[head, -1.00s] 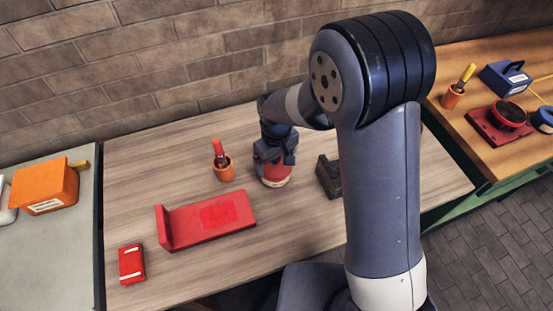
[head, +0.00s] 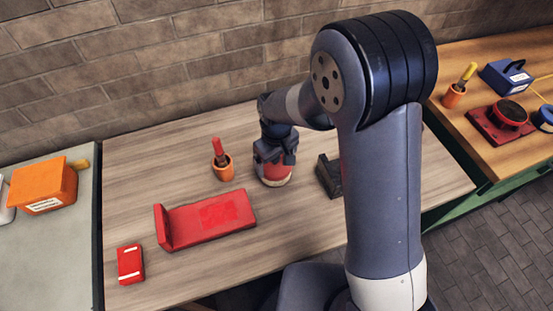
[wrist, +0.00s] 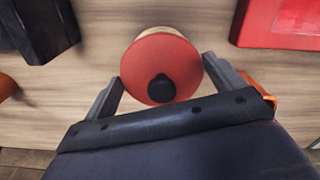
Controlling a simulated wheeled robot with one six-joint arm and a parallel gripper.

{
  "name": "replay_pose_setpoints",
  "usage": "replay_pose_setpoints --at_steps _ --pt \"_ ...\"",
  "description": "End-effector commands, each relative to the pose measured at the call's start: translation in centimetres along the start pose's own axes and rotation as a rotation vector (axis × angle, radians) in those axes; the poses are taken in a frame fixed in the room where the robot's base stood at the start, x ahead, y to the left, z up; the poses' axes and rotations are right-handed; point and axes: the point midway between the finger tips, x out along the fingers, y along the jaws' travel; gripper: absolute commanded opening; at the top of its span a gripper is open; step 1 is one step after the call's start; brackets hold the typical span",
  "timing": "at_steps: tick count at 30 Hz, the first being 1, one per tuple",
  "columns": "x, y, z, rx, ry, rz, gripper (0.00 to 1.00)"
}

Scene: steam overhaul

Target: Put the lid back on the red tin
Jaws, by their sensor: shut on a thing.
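The red tin (head: 274,174) stands upright on the wooden bench, with a pale band at its base. In the wrist view the round red lid (wrist: 180,62) with a black knob (wrist: 161,88) covers most of the tin, and a pale edge (wrist: 150,32) shows past its far side. My gripper (head: 274,158) is directly over the tin, its two fingers on opposite sides of the lid and shut on it. The fingers hide the seam in the head view, so I cannot tell whether the lid is fully seated.
An orange pot (head: 223,171) with a red-handled tool stands left of the tin. A red L-shaped stand (head: 180,229) and a small red box (head: 130,263) lie nearer the front left. A dark bracket (head: 329,177) is close on the right. The bench front centre is clear.

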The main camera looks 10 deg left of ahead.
Motion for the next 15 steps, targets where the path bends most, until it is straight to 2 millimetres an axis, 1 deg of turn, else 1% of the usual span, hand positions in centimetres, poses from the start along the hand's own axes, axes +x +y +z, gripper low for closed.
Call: replay_pose_setpoints --at_steps 8,9,12,15 --pt "-0.03 0.0 -0.01 0.0 0.0 0.0 0.67" --pt "-0.03 0.0 -0.01 0.0 0.0 0.0 0.93" --pt "-0.03 0.0 -0.01 0.0 0.0 0.0 1.0" --pt "-0.03 0.0 -0.01 0.0 0.0 0.0 1.0"
